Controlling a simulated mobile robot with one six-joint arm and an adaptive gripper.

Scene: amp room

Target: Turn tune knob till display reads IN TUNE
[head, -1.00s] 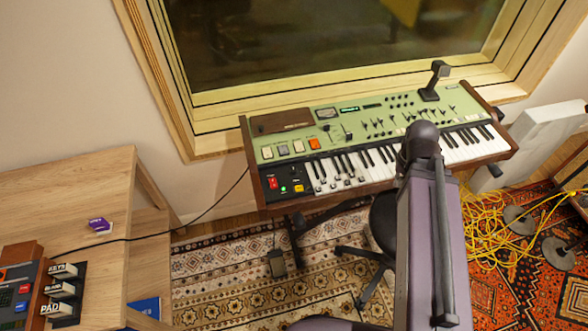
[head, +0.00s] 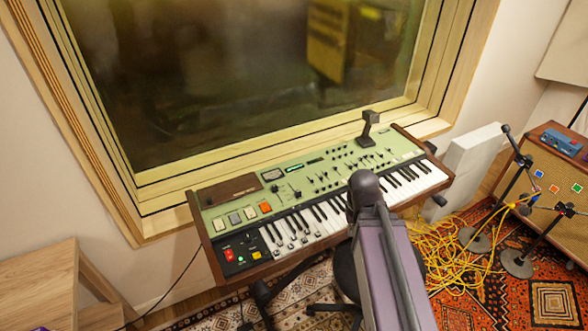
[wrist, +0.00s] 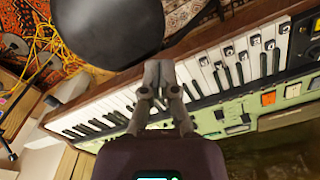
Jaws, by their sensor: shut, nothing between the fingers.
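A green synthesizer keyboard (head: 230,205) with wooden ends stands below the window. Its small lit green display (head: 287,168) is near the top of the panel; the text is too small to read. Several dark knobs and sliders cover the panel, and I cannot tell which is the tune knob. In the wrist view the synthesizer (wrist: 292,92) lies tilted, with its keys under my fingers. My gripper (wrist: 163,68) is shut and empty, seen over the white keys. In the head view my arm hides the gripper and part of the keys.
A black round stool seat (wrist: 108,30) is in front of the keys. A dark stand (head: 368,128) rises from the synthesizer's back edge. Yellow cables (head: 455,250) and mic stands are on the rug at right. A wooden desk (head: 40,280) is at left.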

